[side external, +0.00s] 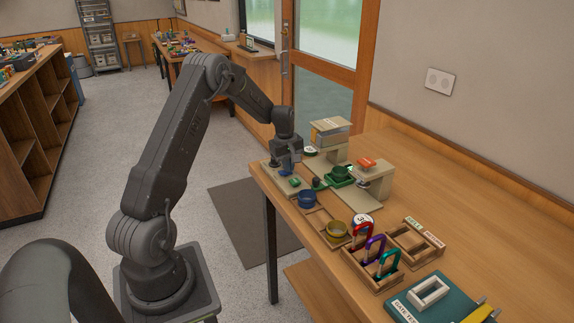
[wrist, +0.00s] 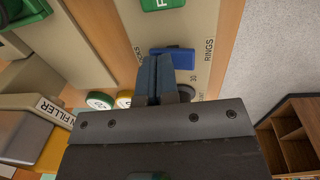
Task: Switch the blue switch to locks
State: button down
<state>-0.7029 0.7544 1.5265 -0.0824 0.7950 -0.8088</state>
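The blue switch (wrist: 173,54) sits on a beige panel (wrist: 203,22) in the wrist view. The end of a label reading "OCKS" (wrist: 138,50) is on its left and "RINGS" (wrist: 209,50) on its right. My gripper (wrist: 157,58) has its two fingers together, with nothing seen between them. The fingertips overlap the lower left part of the switch in this view; I cannot tell whether they touch it. The side view shows my gripper (side external: 287,166) low over the panel at the table's far left end, with a bit of blue under it. Which way the switch is set is unclear.
A green switch (side external: 295,182) is close by on the panel, and a dark knob (wrist: 186,93) is near the fingers. A filler machine (side external: 330,135) stands behind.

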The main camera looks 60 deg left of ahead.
aim_at(281, 172)
jog(key=shift+s+f, duration=0.2)
jog(key=shift+f, duration=0.05)
jog(key=shift+s+r, duration=0.1)
jog(key=shift+s, duration=0.65)
notch_tip(281, 172, up, 14)
jog(key=s, duration=0.2)
dwell(0.4)
jog(key=shift+w+r+t, duration=0.15)
jog(key=shift+w+t, duration=0.25)
jog(key=shift+w, duration=0.35)
